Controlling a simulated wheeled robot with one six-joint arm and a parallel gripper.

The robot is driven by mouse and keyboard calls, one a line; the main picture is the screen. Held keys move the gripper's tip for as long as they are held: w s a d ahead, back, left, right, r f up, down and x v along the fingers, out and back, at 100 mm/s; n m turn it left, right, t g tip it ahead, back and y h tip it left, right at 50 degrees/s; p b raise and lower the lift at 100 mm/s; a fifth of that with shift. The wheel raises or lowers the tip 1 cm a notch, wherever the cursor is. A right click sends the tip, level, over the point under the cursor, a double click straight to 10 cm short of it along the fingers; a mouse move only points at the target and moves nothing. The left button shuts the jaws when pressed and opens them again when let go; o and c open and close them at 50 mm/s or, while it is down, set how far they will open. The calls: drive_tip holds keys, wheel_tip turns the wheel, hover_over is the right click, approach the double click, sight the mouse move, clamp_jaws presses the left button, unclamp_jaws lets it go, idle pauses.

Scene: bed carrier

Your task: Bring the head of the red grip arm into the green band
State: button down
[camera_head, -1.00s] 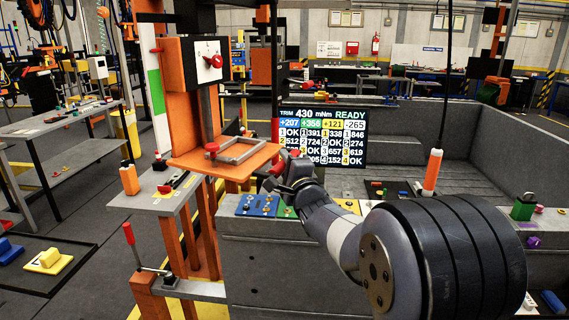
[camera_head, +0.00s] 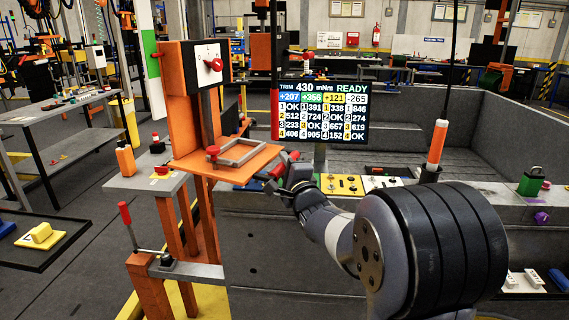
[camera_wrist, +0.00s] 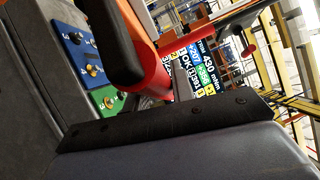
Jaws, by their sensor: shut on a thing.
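My gripper (camera_head: 284,172) is at the plate's right end, shut on a red grip (camera_head: 277,171). In the wrist view the red grip (camera_wrist: 150,78) lies between the black fingers, with an orange part behind it. My gripper partly hides the grip, so how it joins the stand is unclear.
A red-topped lever (camera_head: 125,213) stands left of the stand. The screen (camera_head: 322,110) is behind my gripper. The grey bed wall (camera_head: 480,203) runs right, with an orange cylinder (camera_head: 437,142) and a green padlock (camera_head: 530,183) on it. A blue panel (camera_wrist: 88,55) is close by.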

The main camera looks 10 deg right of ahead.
drive_tip(key=shift+r, duration=0.1)
drive_tip(key=c, duration=1.2)
unclamp_jaws()
drive_tip(key=s+d+f+b, duration=0.1)
drive_tip(key=s, duration=0.9)
drive_tip(key=shift+s+d+f, duration=0.25)
drive_tip(key=w, duration=0.3)
drive_tip(key=w+a+r, duration=0.1)
drive_tip(key=w, duration=0.3)
drive_tip(key=w+p, duration=0.1)
drive_tip(key=w, duration=0.2)
drive_tip(key=shift+w+a+r, duration=0.15)
drive_tip(key=shift+a+r, duration=0.1)
drive_tip(key=shift+w+r, duration=0.2)
drive_tip(key=shift+r, duration=0.05)
drive_tip(key=shift+s+r+p, duration=0.1)
drive_tip(key=shift+r+p, duration=0.1)
drive_tip(key=shift+p, duration=0.1)
drive_tip(key=shift+d+f, duration=0.1)
